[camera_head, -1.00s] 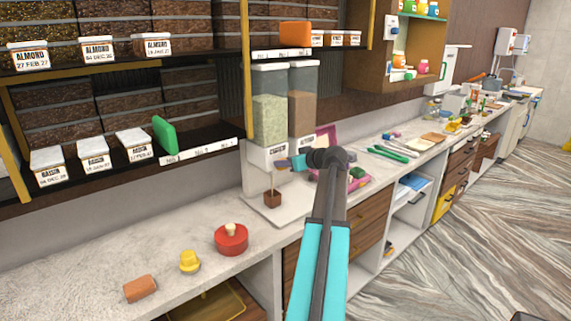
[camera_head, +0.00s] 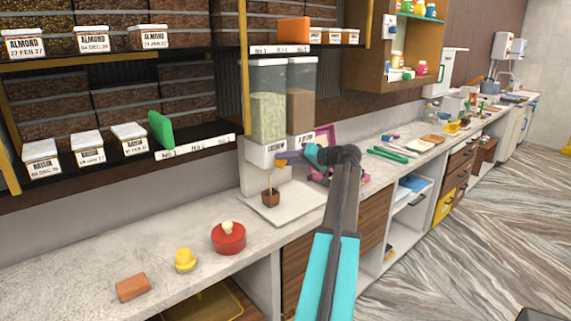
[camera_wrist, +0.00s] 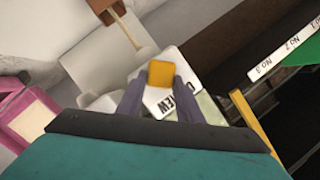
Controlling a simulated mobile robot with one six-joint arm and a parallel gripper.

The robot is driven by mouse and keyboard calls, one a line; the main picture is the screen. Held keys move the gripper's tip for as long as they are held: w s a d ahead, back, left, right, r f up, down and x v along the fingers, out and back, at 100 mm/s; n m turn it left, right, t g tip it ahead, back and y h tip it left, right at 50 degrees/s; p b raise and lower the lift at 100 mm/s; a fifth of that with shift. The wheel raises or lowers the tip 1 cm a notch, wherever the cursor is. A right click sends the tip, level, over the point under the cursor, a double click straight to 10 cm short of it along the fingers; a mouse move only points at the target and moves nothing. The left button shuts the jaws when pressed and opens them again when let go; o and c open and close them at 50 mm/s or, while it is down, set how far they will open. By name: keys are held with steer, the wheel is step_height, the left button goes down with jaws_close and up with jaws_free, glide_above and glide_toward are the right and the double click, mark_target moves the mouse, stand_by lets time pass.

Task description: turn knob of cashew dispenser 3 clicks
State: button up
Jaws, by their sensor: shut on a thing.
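The cashew dispenser (camera_head: 267,118) is the left of two clear bins with white lids and holds pale contents. Its white base carries a label, partly hidden in the wrist view (camera_wrist: 184,98), where only some letters show. My gripper (camera_head: 284,159) is at the front of this base. In the wrist view my gripper (camera_wrist: 158,86) has its two grey fingers on either side of an orange-yellow knob (camera_wrist: 160,73), shut on it. The knob's turn angle is hard to read.
A brown cup with a thin stick (camera_head: 270,198) stands on a white tray (camera_head: 296,207) below the dispenser. A second bin (camera_head: 301,100) with brown contents stands close on the right. A red lidded pot (camera_head: 229,239) sits on the counter at front left.

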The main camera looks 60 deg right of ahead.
steer(key=m+t, duration=0.1)
steer(key=m, duration=0.1)
steer(key=m+t+y+b, duration=0.1)
steer(key=m, duration=0.1)
steer(key=f+m+t, duration=0.1)
steer(key=m, duration=0.2)
steer(key=shift+d+y, duration=0.25)
steer(key=shift+y, duration=0.15)
steer(key=shift+w, duration=0.1)
stand_by(0.3)
steer(key=o, duration=1.1)
steer(key=shift+w, duration=0.1)
steer(key=shift+f, duration=0.1)
steer(key=shift+s, duration=0.2)
steer(key=shift+s+d+b, duration=0.1)
steer(key=shift+s+b, duration=0.2)
steer(key=shift+s, duration=0.25)
steer(key=s, duration=0.4)
steer(key=s+b, duration=0.1)
steer(key=s, duration=0.3)
steer(key=s+d+b, duration=0.1)
steer(key=s, duration=0.3)
steer(key=shift+s, duration=0.3)
